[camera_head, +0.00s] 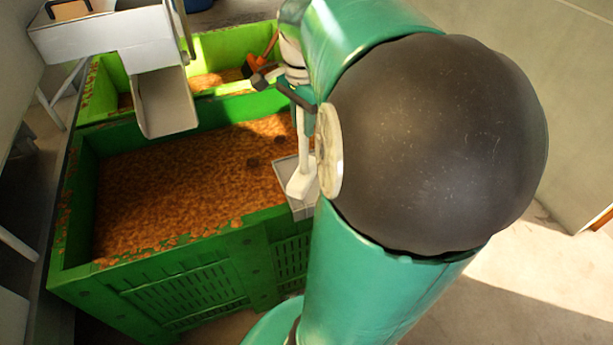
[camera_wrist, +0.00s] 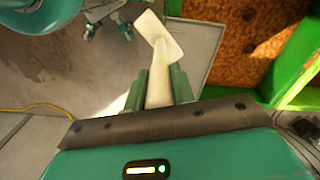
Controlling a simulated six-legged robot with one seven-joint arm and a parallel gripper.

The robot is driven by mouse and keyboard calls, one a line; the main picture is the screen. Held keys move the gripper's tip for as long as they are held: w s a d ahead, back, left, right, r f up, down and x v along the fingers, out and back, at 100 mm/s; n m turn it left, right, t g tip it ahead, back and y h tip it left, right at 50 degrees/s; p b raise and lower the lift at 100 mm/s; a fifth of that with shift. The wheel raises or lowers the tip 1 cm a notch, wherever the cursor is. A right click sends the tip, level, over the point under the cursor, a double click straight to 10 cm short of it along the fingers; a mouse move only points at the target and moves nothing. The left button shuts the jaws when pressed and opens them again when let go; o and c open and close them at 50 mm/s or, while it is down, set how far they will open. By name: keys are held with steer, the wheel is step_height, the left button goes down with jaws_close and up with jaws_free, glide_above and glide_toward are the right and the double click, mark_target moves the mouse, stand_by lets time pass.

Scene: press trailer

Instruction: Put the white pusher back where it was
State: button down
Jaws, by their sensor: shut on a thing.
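The white pusher (camera_head: 301,174) hangs upright in the head view, its flat foot low by the right side of the near green bin. In the head view my arm hides much of my gripper. A pale grey box-like holder (camera_head: 302,209) shows just below and around the pusher's foot at the bin's right rim; whether they touch I cannot tell.
The near green bin (camera_head: 170,254) is full of small orange-brown pieces; a second, lighter green bin (camera_head: 228,42) stands behind it. A white chute (camera_head: 166,102) reaches over them. An orange-and-black tool (camera_head: 262,62) shows near the bins. Bare floor lies at right.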

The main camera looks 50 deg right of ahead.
steer(key=shift+s+d+f, duration=0.15)
steer(key=shift+d+f, duration=0.05)
steer(key=shift+d, duration=0.05)
steer(key=w+d+f, duration=0.7)
steer(key=d+f, duration=0.4)
steer(key=f, duration=0.1)
steer(key=shift+d+f, duration=0.25)
steer(key=shift+f, duration=0.25)
steer(key=c, duration=1.2)
jaws_free()
